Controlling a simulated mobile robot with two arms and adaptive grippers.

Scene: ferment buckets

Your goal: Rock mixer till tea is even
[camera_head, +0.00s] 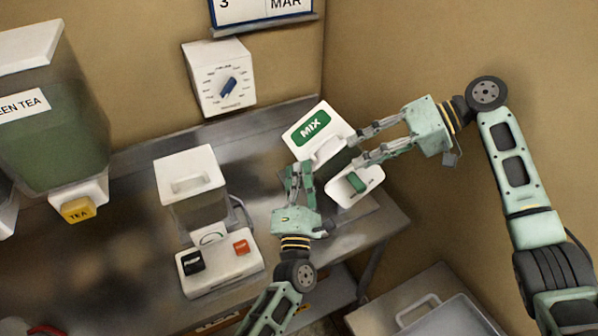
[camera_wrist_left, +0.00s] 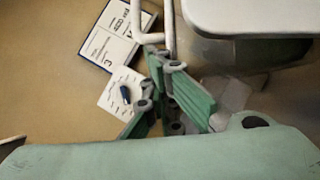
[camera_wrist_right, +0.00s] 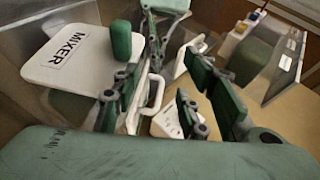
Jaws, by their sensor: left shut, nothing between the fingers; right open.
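The mixer (camera_head: 305,137) stands at the right end of the counter, with a white top, a green MIX label and a green block (camera_head: 357,182) on its lower white part. My right gripper (camera_head: 352,152) is open at the mixer's right side. In the right wrist view a white handle (camera_wrist_right: 150,97) shows between its spread fingers, beside a white plate marked MIXER (camera_wrist_right: 70,60); contact is unclear. My left gripper (camera_head: 298,170) is shut and empty at the mixer's front left; a white bar (camera_wrist_left: 137,20) shows near its tips (camera_wrist_left: 160,60). I cannot see the tea inside the mixer.
A green tea tank (camera_head: 50,130) with a yellow TEA tap (camera_head: 78,210) is at left. A pump unit (camera_head: 225,265) with a white-lidded container (camera_head: 190,175) stands mid-counter. A timer (camera_head: 220,75) hangs behind. A grey tray (camera_head: 450,320) is lower right.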

